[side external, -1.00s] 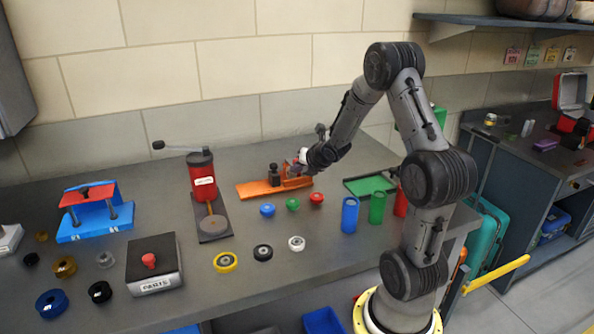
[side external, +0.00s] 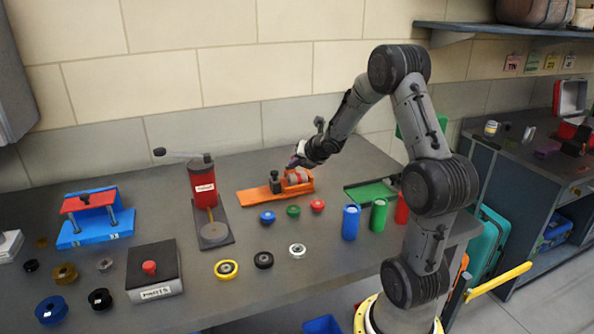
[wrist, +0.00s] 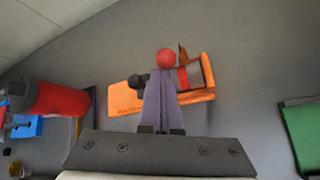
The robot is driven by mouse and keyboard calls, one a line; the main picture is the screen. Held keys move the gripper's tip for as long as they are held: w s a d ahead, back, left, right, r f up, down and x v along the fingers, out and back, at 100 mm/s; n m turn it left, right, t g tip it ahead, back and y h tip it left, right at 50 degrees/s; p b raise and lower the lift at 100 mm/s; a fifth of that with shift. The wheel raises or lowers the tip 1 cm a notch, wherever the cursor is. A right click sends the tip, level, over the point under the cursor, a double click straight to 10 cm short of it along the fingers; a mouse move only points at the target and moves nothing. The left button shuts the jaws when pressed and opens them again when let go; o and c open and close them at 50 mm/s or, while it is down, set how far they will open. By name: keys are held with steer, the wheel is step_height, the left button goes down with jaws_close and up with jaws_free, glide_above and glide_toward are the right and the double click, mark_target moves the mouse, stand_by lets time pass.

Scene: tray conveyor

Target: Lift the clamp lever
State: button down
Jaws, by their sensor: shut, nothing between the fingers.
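The clamp has an orange base (side external: 252,197) lying flat on the grey bench, with a dark upright block (side external: 275,184) on it. In the wrist view the orange base (wrist: 122,99) runs behind my fingers, with a red ball knob (wrist: 166,58) and a red strip near its right end. The knob appears to be the end of the lever; most of the lever is hidden by my fingers. My gripper (side external: 296,162) is just above the clamp's right part. In the wrist view my gripper (wrist: 161,76) is shut and empty, its tips just below the knob; contact is unclear.
A red cylinder press (side external: 203,185) with a long handle stands left of the clamp. Small coloured discs (side external: 293,211) and blue, green and red cups (side external: 351,222) stand in front. A green tray (side external: 372,190) lies to the right.

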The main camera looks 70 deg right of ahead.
mark_target(292, 157)
steer(key=w+d+r, duration=0.2)
steer(key=shift+w+d+r, duration=0.1)
steer(key=shift+r, duration=0.2)
steer(key=shift+w+d+r, duration=0.35)
steer(key=shift+w+d, duration=0.25)
steer(key=shift+d, duration=0.05)
steer(key=shift+w+d+r, duration=0.3)
steer(key=shift+w+d, duration=0.4)
steer(key=shift+w, duration=0.05)
steer(key=shift+d, duration=0.1)
steer(key=shift+s+a, duration=0.7)
steer(key=shift+a, duration=1.45)
steer(key=w+d+r, duration=0.2)
steer(key=d+r, duration=0.2)
steer(key=r, duration=0.5)
steer(key=shift+w+d, duration=0.2)
steer(key=shift+d, duration=0.1)
